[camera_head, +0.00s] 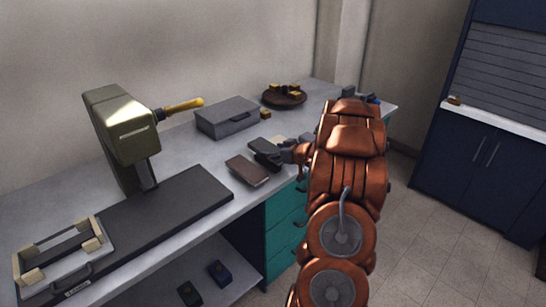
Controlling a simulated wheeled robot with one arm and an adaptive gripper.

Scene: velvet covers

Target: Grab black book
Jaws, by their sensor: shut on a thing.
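My gripper (273,157) reaches over the counter from the right, at the end of my copper-coloured arm. It is shut on a small dark thing that looks like the black book (261,145). The book is at the fingertips, close above or on the counter. The dark fingers and the dark book blend together, so their exact contact is hard to make out. A dark brown book (247,171) lies flat on the counter just left of and in front of the fingers.
A grey case (227,118) stands behind the books. A round brown tray (285,99) with small yellowish pieces is farther back. A press-like machine (124,130) with a yellow handle, a dark mat (165,220) and a cream frame (97,233) occupy the left. Teal drawers (285,222) are below.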

